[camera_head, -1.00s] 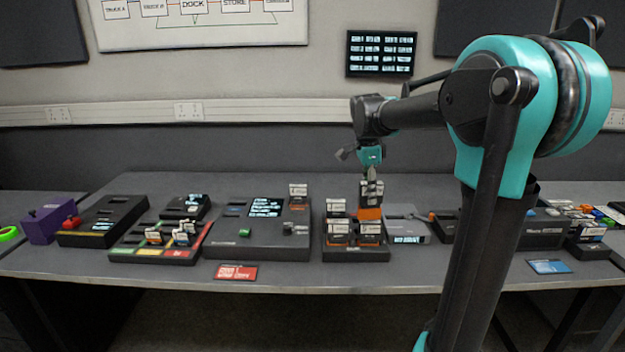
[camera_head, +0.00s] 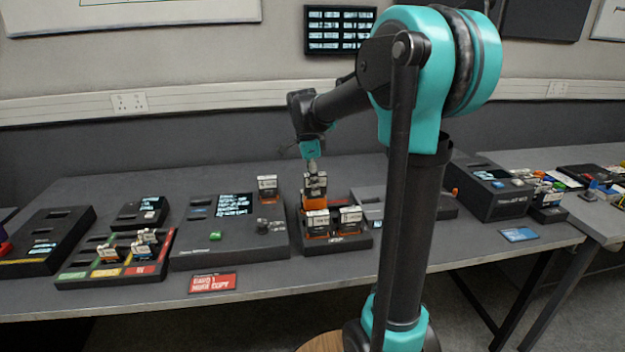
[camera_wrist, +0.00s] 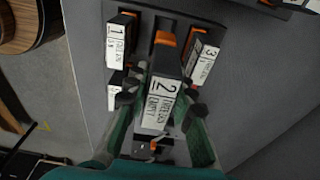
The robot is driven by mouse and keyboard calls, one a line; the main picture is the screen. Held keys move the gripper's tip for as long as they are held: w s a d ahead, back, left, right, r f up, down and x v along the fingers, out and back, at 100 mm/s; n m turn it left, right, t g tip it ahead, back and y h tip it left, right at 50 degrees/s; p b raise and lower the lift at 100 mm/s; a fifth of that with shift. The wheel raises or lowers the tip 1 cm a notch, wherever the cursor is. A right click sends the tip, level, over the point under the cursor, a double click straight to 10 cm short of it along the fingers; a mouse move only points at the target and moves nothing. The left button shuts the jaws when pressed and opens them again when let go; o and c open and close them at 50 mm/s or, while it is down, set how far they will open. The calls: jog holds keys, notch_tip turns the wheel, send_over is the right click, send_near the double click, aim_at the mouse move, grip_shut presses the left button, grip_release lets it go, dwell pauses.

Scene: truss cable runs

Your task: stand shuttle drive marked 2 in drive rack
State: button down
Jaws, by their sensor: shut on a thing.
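The shuttle drive marked 2 (camera_wrist: 166,97) is a dark block with an orange end and a white label. My gripper (camera_wrist: 160,103) is shut on it, one finger on each side. In the head view my gripper (camera_head: 314,177) is over the back left of the drive rack (camera_head: 345,245). The wrist view shows drive 2 between the drive marked 1 (camera_wrist: 121,40) and the drive marked 3 (camera_wrist: 204,62). Whether drive 2 touches the rack I cannot tell. Two labelled drives (camera_head: 317,223) (camera_head: 350,219) stand at the rack's front.
A dark console (camera_head: 225,245) with a screen stands left of the rack, one drive (camera_head: 267,187) upright on it. A coloured tray (camera_head: 115,270) lies further left. A grey box is right of the rack, partly behind my arm. A red card (camera_head: 213,282) lies in front.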

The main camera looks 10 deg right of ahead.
aim_at(313, 207)
jog(key=shift+f, duration=2.35)
jog(key=shift+a, duration=0.15)
jog(key=shift+f, duration=2.15)
dwell(1.3)
jog(key=c, duration=0.9)
grip_release()
jog(key=shift+r, duration=0.1)
jog(key=shift+r, duration=3.65)
